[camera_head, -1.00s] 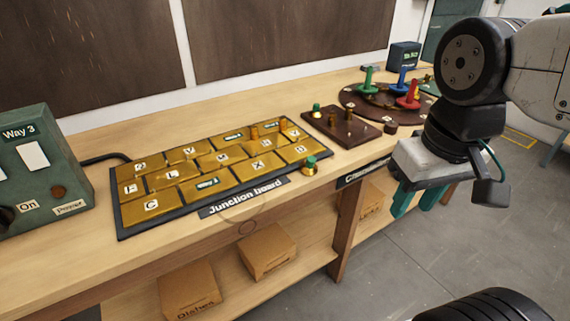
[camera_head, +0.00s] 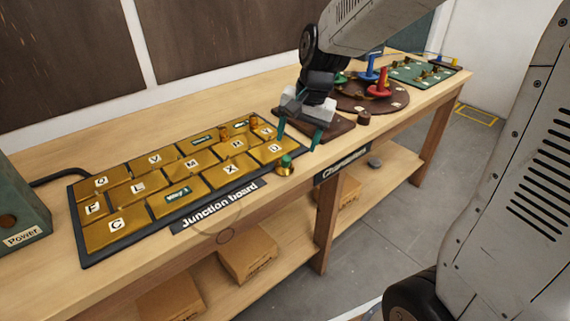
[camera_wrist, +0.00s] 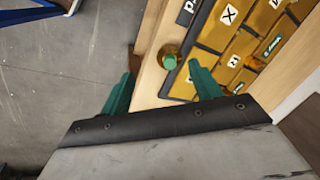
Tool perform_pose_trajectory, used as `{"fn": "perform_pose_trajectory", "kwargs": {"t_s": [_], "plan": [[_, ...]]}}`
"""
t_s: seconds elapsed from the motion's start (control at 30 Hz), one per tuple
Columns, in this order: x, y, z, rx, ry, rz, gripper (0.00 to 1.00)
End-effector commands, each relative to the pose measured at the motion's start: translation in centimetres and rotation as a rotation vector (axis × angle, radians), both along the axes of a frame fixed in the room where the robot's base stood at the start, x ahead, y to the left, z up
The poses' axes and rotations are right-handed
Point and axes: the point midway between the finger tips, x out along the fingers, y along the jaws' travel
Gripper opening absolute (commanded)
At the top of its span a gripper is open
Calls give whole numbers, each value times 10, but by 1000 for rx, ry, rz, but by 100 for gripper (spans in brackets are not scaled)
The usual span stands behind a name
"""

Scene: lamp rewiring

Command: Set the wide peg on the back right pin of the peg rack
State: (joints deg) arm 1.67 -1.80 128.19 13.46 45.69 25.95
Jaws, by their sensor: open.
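A squat brass peg with a green top (camera_head: 285,166) stands on the bench at the near right corner of the junction board; I take it for the wide peg. It shows in the wrist view (camera_wrist: 169,60), beyond and between the fingertips. My gripper (camera_head: 299,134) is open and empty, pointing down above the bench, a little behind and right of that peg and apart from it. The dark brown peg rack (camera_head: 338,128) lies behind my gripper. My gripper and arm hide most of it, including its pins.
The junction board (camera_head: 165,200) with brass tiles covers the bench to the left. A small brown cylinder (camera_head: 363,119) stands right of the rack. Beyond is a round brown board (camera_head: 385,101) with red, blue and green pegs. The bench's front edge is close to the brass peg.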

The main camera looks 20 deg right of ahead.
Motion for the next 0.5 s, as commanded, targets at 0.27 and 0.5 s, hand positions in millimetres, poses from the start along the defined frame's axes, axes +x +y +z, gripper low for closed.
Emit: {"fn": "perform_pose_trajectory", "kwargs": {"t_s": [0.27,0.5], "plan": [[38,-2,-34,32,12,-116,63],[43,3,-59,32,13,-120,63]]}}
